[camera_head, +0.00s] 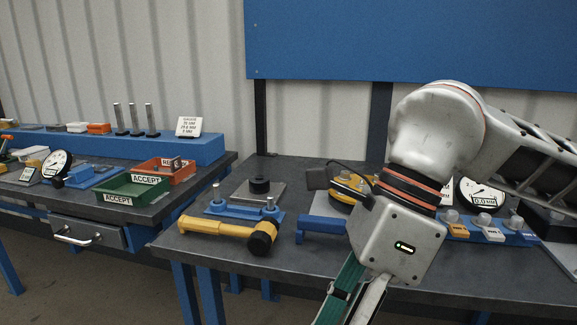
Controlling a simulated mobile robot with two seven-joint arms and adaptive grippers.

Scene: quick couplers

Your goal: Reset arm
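My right arm comes in from the right, over the right-hand bench. Its white wrist with black and orange bands ends in a grey gripper body with a small lit strip. The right gripper (358,300) points down toward the bottom edge of the picture, in front of the bench. A green part and a pale part show below the gripper body. Its fingertips are cut off by the frame, so I cannot tell whether it is open or holds anything. My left gripper is not in view.
The left bench carries green (133,188) and red (165,172) trays. Floor shows between the benches.

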